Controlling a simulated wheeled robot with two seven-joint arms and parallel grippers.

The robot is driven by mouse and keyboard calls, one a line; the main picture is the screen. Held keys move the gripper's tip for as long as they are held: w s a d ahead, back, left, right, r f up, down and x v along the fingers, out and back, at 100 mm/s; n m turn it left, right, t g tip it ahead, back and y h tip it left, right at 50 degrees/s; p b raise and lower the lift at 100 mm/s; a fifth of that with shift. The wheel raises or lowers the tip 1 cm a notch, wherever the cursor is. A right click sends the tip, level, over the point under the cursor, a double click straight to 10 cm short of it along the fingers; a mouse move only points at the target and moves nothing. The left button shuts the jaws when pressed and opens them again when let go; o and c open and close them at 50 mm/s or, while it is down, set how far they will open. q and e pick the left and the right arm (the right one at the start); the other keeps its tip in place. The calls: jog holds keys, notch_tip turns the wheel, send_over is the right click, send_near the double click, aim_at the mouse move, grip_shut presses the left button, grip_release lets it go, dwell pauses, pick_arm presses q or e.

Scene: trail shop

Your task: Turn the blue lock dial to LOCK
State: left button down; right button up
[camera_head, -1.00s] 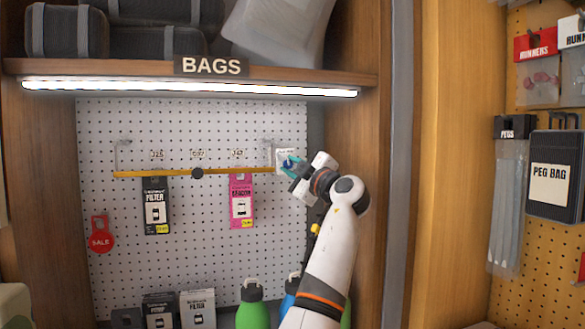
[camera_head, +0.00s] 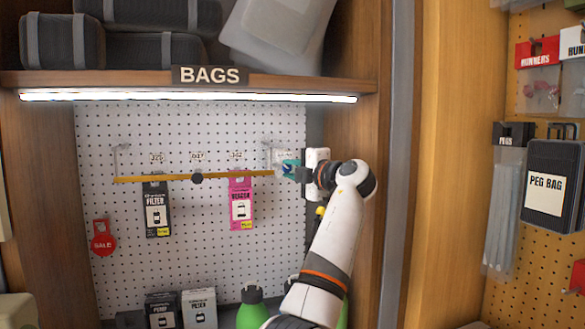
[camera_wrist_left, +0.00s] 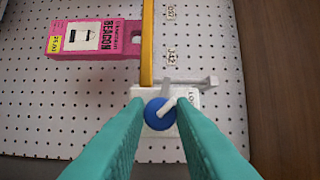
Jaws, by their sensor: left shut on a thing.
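The blue lock dial (camera_wrist_left: 160,114) sits on a white plate (camera_wrist_left: 158,131) at the end of the yellow bar (camera_wrist_left: 147,45). A white pointer on the dial slants to the upper right in the left wrist view, towards partly hidden lettering that starts "LO". My left gripper (camera_head: 288,168) has its teal fingers on both sides of the dial and is shut on it. In the head view the fingers hide most of the dial. My right gripper is not in view.
A pink beacon box (camera_head: 241,203) and a black filter box (camera_head: 157,208) hang below the bar. The BAGS shelf (camera_head: 120,79) with its light strip is above. A wooden side wall (camera_head: 345,130) stands close to the right of my left gripper. Green bottles (camera_head: 252,308) stand below.

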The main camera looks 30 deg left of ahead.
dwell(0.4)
pick_arm(q)
jog(key=c, duration=1.3)
grip_release()
jog(key=shift+o, duration=0.2)
jog(key=b+v, duration=0.3)
jog(key=v, duration=0.9)
